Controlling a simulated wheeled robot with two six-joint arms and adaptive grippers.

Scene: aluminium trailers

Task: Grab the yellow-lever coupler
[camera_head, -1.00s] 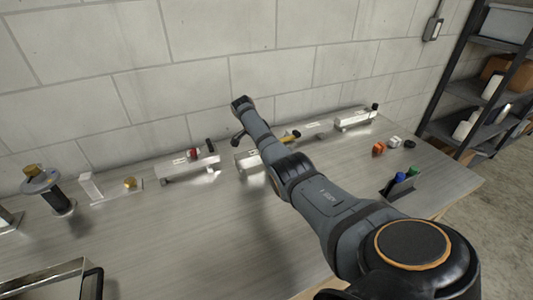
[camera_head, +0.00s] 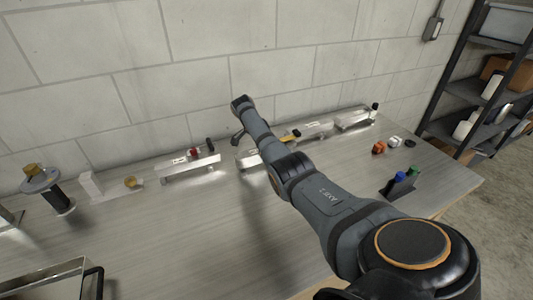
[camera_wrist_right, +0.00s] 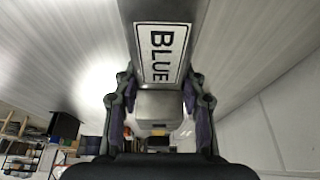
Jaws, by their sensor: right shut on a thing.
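A yellow lever (camera_head: 290,135) shows just right of my right arm in the head view. The coupler body it belongs to is partly hidden by the arm, and a metal end (camera_head: 246,159) shows left of the arm. In the right wrist view my right gripper (camera_wrist_right: 158,98) is shut on a metal coupler body (camera_wrist_right: 188,12) with a white label reading BLUE. No lever shows on it there. In the head view the right fingers are hidden or too small to make out. My left gripper is not in view.
A red-lever coupler (camera_head: 188,168) stands to the left, and another metal coupler (camera_head: 352,122) to the right, along the wall. A pen holder (camera_head: 397,190) and small blocks (camera_head: 379,148) lie right. The middle front of the bench (camera_head: 200,235) is clear.

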